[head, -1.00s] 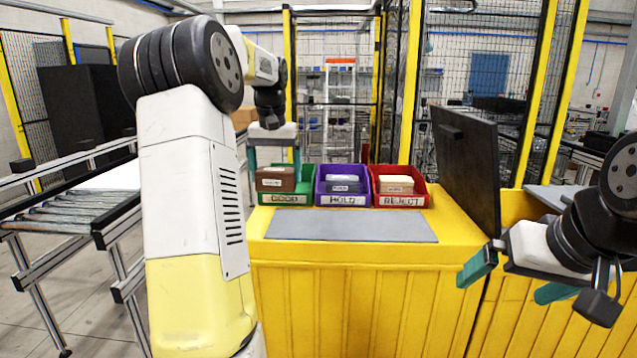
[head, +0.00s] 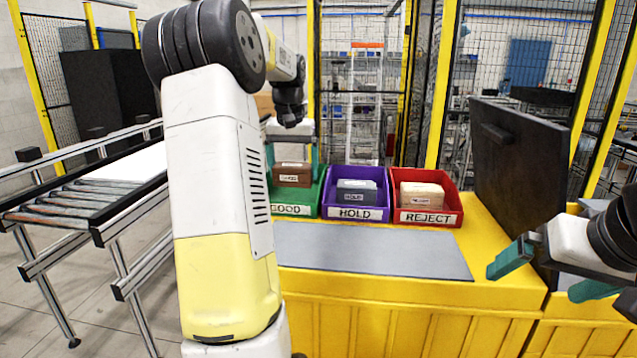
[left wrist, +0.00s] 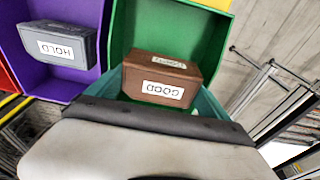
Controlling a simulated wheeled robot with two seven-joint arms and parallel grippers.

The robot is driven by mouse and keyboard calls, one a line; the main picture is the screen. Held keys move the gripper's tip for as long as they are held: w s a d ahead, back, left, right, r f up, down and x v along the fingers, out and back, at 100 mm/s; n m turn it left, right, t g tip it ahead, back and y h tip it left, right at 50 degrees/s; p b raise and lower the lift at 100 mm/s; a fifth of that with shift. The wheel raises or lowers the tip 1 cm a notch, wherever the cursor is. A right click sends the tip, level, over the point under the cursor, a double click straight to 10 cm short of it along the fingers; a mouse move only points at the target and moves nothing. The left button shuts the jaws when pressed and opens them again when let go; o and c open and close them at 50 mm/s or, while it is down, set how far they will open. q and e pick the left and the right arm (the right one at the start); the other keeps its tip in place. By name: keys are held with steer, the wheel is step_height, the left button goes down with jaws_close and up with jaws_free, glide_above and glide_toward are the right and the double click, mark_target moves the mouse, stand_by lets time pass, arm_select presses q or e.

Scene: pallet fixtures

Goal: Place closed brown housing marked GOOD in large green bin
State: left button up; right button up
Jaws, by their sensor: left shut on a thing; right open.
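The brown housing (head: 292,174) is closed and box-shaped, with a white GOOD label. My left gripper (head: 293,160) is shut on it, with a green finger at each side. They are at the green bin (head: 313,208) labelled GOOD, the leftmost of the bins. In the left wrist view the housing (left wrist: 162,82) shows its GOOD label upside down, in front of the green bin's inside (left wrist: 175,25). Whether the housing touches the bin floor cannot be told. My right gripper (head: 540,273) is open and empty at the right, near the black panel.
A purple HOLD bin (head: 329,206) with a grey housing (head: 357,192) and a red REJECT bin (head: 397,207) with a tan housing (head: 421,195) stand to the right. A bare grey mat (head: 375,255) lies in front. A black upright panel (head: 520,165) stands right; a roller conveyor (head: 60,205) runs left.

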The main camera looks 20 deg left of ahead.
mark_target(294, 181)
arm_select(q)
steer(key=shift+f, duration=1.9)
steer(key=shift+f, duration=0.15)
steer(key=o, duration=1.3)
